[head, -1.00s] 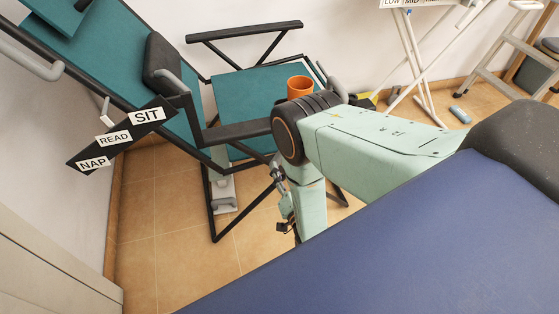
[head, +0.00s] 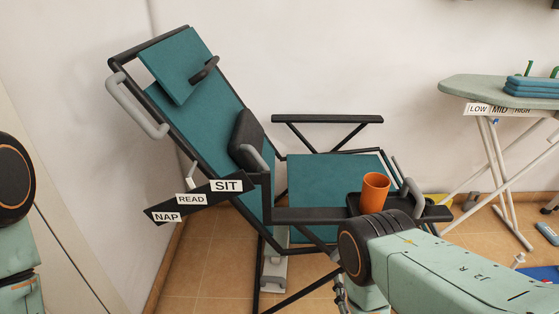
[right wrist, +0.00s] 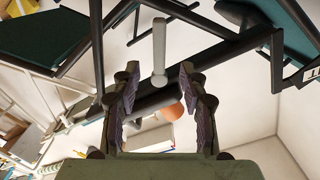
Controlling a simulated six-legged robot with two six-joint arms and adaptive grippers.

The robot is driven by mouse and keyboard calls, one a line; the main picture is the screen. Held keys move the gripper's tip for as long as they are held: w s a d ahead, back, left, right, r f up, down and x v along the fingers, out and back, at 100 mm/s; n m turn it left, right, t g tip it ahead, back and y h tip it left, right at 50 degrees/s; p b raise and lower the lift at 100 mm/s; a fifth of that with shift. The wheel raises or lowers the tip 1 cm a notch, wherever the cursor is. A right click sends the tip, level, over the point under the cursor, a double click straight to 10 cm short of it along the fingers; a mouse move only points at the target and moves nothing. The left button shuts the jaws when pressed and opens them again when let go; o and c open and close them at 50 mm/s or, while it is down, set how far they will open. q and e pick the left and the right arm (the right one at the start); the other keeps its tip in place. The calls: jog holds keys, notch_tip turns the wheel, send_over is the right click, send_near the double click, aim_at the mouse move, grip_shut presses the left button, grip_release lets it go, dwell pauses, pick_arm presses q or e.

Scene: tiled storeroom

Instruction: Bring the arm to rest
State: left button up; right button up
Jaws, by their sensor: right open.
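My right arm reaches in from the lower right in the head view, in front of the teal reclining chair (head: 335,185). My right gripper shows only in part at the bottom edge of the head view (head: 342,292), below the elbow. In the right wrist view the right gripper (right wrist: 158,72) is open, with nothing held between its fingers. A pale grey lever of the chair (right wrist: 159,45) shows beyond and between the fingertips; I cannot tell how far off. Part of my left arm shows at the left edge of the head view, but its gripper is out of view.
An orange cup (head: 375,192) stands on the chair's right armrest, close above my right elbow. A plate marked SIT, READ, NAP (head: 192,200) is on the chair's side. An ironing board (head: 490,88) with folded blue cloth stands at the right. A wall is behind.

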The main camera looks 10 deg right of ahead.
jog(key=s+f+n+g+y, duration=0.1)
jog(key=s+f+n+g, duration=0.2)
jog(key=s+f+g, duration=0.45)
jog(key=s+a+f+n+g+y+p, duration=0.25)
jog(key=s+g, duration=0.25)
jog(key=s, duration=0.5)
jog(key=s+a+r+n+g+p, duration=0.25)
jog(key=s+r+g, duration=0.35)
jog(key=s+r, duration=0.5)
jog(key=w+r+p, duration=0.2)
jog(key=w+r, duration=0.1)
jog(key=r, duration=0.2)
jog(key=shift+w+d+r+t, duration=0.25)
jog(key=shift+w+d+t, duration=0.15)
jog(key=shift+t, duration=0.05)
jog(key=shift+y, duration=0.25)
jog(key=shift+c, duration=0.3)
